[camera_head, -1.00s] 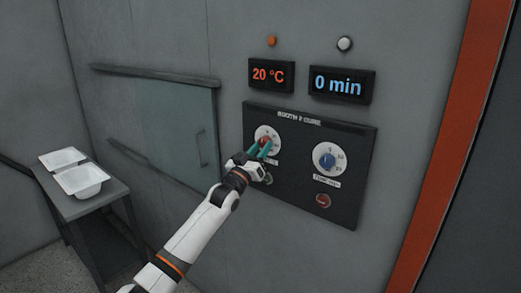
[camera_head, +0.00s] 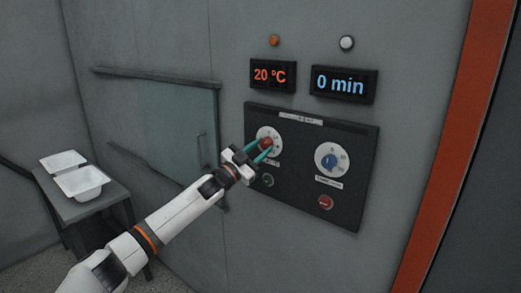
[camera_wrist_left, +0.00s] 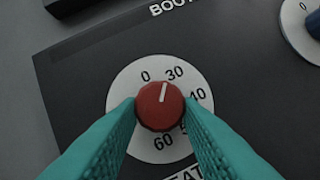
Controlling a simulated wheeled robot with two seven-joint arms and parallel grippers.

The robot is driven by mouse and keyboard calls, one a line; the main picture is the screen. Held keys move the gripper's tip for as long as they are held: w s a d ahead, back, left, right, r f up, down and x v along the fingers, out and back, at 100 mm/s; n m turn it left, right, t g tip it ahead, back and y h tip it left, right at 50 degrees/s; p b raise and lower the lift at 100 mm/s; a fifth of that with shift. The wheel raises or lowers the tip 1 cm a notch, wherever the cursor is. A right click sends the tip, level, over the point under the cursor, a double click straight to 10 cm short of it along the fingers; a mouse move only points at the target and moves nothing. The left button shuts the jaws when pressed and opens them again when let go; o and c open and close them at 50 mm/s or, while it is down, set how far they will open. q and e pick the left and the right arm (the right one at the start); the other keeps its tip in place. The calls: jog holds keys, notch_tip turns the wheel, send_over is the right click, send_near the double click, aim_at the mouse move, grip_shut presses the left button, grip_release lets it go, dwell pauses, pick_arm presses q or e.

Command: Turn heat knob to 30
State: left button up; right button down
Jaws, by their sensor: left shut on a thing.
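The red heat knob (camera_wrist_left: 160,107) sits on a white dial marked 0, 30, 40 and 60 in the left wrist view. Its white pointer line points up, slightly right, between 0 and 30 and nearer the 30. The heat knob also shows in the head view (camera_head: 266,142). My left gripper (camera_wrist_left: 160,112) has its teal fingers on either side of the knob, shut on it; it also shows in the head view (camera_head: 264,149). The temperature display (camera_head: 271,75) reads 20 °C. My right gripper is not in view.
The black control panel (camera_head: 305,187) also holds a blue timer knob (camera_head: 328,161), a green button (camera_head: 268,181) and a red button (camera_head: 325,202). The time display (camera_head: 343,84) reads 0 min. White trays (camera_head: 82,183) stand on a side table at left.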

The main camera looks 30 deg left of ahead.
pick_arm(q)
jog(key=shift+a+m+g+h+p, duration=0.1)
jog(key=shift+m+g+h+p, duration=0.3)
jog(key=shift+m, duration=1.1)
jog(key=shift+h, duration=0.3)
jog(key=o, duration=1)
jog(key=shift+b+v, duration=2.65)
jog(key=shift+v, duration=3.35)
